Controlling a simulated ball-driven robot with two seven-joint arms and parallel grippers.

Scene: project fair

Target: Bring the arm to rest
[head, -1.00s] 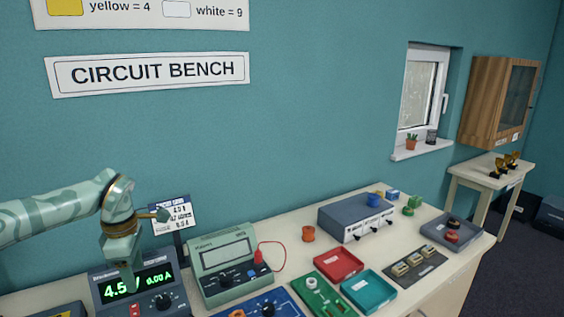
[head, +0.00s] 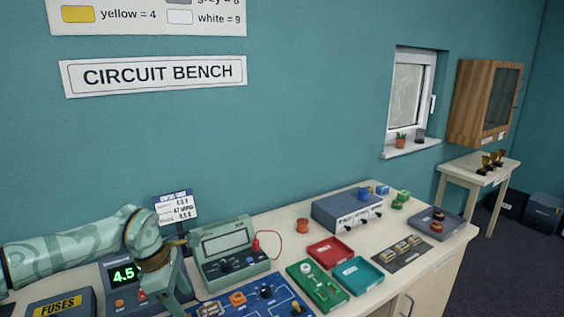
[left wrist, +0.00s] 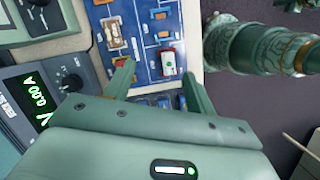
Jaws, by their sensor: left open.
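My left arm comes in from the left in the head view and bends down over the front left of the bench (head: 290,232). Its gripper (left wrist: 158,70) shows best in the left wrist view, with its two fingers apart and nothing held between them. The fingers are over the blue circuit board (left wrist: 145,25), which carries a white-and-red part (left wrist: 168,62). The board also shows in the head view (head: 225,298). A pale green arm link, apparently my right arm, shows at the right of the left wrist view. My right gripper is not in view.
Close to my left arm stand the power supply (head: 118,258), the green multimeter (head: 232,270), a small sign (head: 176,208) and a fuses box (head: 50,308). Red (head: 331,253) and teal (head: 357,276) trays lie further right. The bench's back middle has some free room.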

